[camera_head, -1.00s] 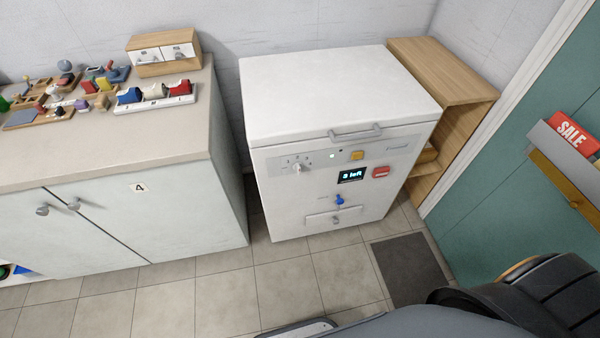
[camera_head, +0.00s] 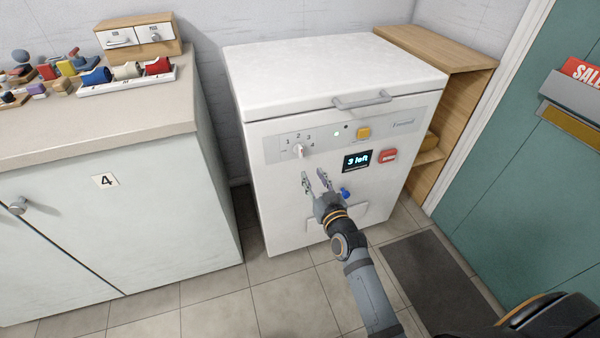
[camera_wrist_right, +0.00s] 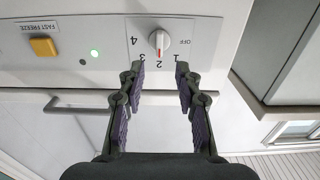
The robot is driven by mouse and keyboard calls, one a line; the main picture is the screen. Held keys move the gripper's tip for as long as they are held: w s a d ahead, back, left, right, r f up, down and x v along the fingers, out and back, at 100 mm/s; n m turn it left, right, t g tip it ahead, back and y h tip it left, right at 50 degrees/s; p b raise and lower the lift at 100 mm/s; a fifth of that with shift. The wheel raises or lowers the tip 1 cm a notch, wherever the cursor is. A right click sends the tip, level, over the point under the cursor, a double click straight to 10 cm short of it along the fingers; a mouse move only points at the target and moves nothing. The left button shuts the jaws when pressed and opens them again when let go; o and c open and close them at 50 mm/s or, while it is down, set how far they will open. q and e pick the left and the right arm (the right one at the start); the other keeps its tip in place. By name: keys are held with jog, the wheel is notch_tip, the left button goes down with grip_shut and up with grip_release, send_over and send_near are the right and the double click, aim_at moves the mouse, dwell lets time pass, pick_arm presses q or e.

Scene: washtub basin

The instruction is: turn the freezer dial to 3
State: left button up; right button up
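The freezer (camera_head: 330,70) is a white chest with a control panel on its front. The dial (camera_head: 298,151) is a small white knob at the panel's left. In the right wrist view, which is upside down, the dial (camera_wrist_right: 159,40) has a red line upright along the 2 mark's direction, with OFF, 1, 2, 3 and 4 around it. My right gripper (camera_head: 314,178) is open and empty, in front of the freezer, below the dial. In the wrist view the open fingers (camera_wrist_right: 159,74) line up with the dial, apart from it. My left gripper is out of view.
The panel has a yellow button (camera_head: 363,133) and a green light. The lid handle (camera_head: 362,101) juts out above the panel. A blue knob (camera_head: 345,193) sits low. A cabinet (camera_head: 110,225) stands left.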

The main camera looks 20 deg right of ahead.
aim_at(302, 153)
jog(key=w, duration=1)
jog(key=shift+w+a+r+p, duration=0.15)
jog(key=shift+w+r+p, duration=0.1)
jog(key=shift+w+p, duration=0.1)
jog(key=shift+s, duration=0.1)
grip_shut()
